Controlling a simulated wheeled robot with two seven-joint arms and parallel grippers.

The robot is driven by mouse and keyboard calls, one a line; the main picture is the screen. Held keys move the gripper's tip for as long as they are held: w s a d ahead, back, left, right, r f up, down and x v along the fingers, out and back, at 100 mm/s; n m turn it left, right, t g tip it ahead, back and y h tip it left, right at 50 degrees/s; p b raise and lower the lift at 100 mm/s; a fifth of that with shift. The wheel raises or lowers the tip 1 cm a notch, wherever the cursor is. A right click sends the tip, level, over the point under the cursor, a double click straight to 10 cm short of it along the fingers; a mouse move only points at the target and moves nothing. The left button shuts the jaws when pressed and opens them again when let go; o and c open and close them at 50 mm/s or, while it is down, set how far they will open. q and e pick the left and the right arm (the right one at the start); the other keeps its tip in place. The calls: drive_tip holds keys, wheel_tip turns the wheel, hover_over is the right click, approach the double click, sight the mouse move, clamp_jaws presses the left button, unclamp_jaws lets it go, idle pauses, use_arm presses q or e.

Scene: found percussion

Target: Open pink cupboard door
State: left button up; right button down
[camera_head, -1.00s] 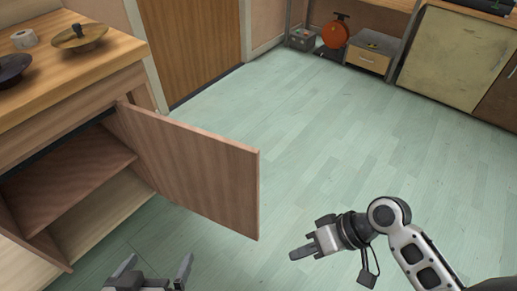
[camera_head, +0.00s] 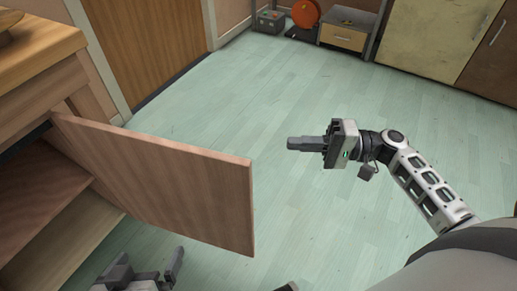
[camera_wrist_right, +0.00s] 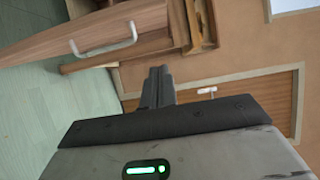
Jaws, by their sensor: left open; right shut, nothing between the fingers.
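A pinkish-brown wooden cupboard door (camera_head: 165,185) stands swung open on the left in the head view, hinged at its left edge. In the right wrist view its outer face (camera_wrist_right: 95,32) shows with a white bar handle (camera_wrist_right: 105,40). My left gripper (camera_head: 148,266) is open at the bottom left, below the door's lower edge, with nothing between its fingers. My right gripper (camera_head: 292,143) is shut and empty, over the floor to the right of the door's free edge and apart from it. It also shows in the right wrist view (camera_wrist_right: 160,72).
The open cupboard (camera_head: 30,200) shows shelves under a wooden worktop (camera_head: 35,55). A brown room door (camera_head: 145,45) is behind. Cabinets (camera_head: 435,35), a drawer unit (camera_head: 342,38) and an orange round object (camera_head: 306,12) stand at the back. The green floor (camera_head: 300,210) is clear.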

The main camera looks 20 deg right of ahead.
use_arm(q)
drive_tip(key=shift+s+a+r+t+p, duration=0.15)
drive_tip(key=shift+r+p, duration=0.2)
drive_tip(key=shift+r, duration=0.25)
drive_tip(key=shift+a+r+t+p, duration=0.15)
drive_tip(key=shift+r+p, duration=0.2)
drive_tip(key=shift+r, duration=0.2)
use_arm(e)
drive_tip(key=a, duration=1.1)
drive_tip(key=shift+w+a, duration=0.15)
drive_tip(key=shift+w, duration=0.2)
use_arm(q)
drive_tip(key=shift+r, duration=0.1)
use_arm(e)
drive_tip(key=shift+a+r, duration=0.1)
